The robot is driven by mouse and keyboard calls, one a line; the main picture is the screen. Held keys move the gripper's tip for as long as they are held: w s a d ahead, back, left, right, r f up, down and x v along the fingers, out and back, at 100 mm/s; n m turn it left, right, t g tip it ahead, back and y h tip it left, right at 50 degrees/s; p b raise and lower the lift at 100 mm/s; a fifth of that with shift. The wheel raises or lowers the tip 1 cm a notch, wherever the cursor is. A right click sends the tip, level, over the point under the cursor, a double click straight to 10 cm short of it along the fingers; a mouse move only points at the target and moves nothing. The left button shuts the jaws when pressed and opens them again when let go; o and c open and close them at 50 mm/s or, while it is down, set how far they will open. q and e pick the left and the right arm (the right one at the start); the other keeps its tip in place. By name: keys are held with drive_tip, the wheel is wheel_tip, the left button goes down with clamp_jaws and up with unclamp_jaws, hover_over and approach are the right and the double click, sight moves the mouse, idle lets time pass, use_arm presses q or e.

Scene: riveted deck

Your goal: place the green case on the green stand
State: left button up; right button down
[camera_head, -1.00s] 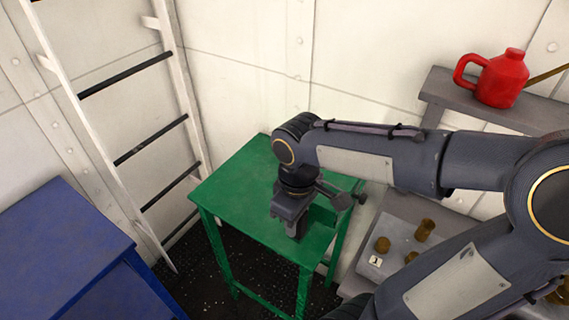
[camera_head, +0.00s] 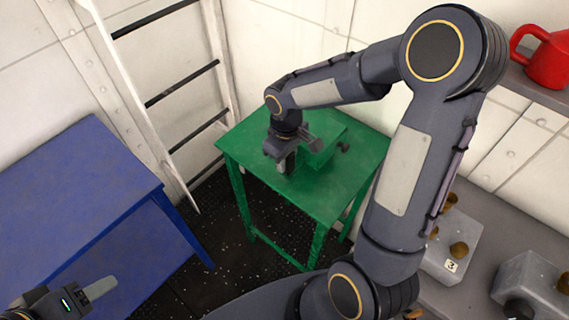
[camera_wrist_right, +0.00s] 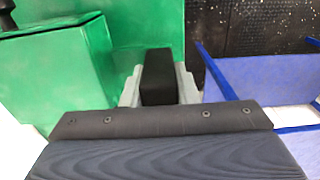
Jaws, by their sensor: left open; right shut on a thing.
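The green case (camera_head: 322,146) is a box with a dark knob on its right side, over the middle of the green stand's top (camera_head: 325,197). I cannot tell whether it rests on the top or is slightly above it. It also shows at left in the right wrist view (camera_wrist_right: 62,75). My right gripper (camera_head: 285,166) points down at the case's left side. In the right wrist view its grey fingers (camera_wrist_right: 158,82) are shut on a black block beside the case, which looks like its handle. My left gripper (camera_head: 100,289) is empty at bottom left, partly cut off.
A blue table (camera_head: 75,190) stands left of the stand, with a floor gap between. A white ladder (camera_head: 140,110) leans behind. A red can (camera_head: 548,62) stands on a shelf at right. Grey blocks with brass pieces (camera_head: 448,258) lie on a grey bench at lower right.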

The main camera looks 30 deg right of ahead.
drive_tip(key=shift+w+f, duration=0.15)
drive_tip(key=shift+w, duration=0.05)
drive_tip(key=shift+w+f, duration=0.15)
drive_tip(key=shift+f, duration=1.55)
drive_tip(key=shift+f, duration=0.2)
drive_tip(key=c, duration=1.1)
unclamp_jaws()
drive_tip(key=shift+a+r, duration=0.1)
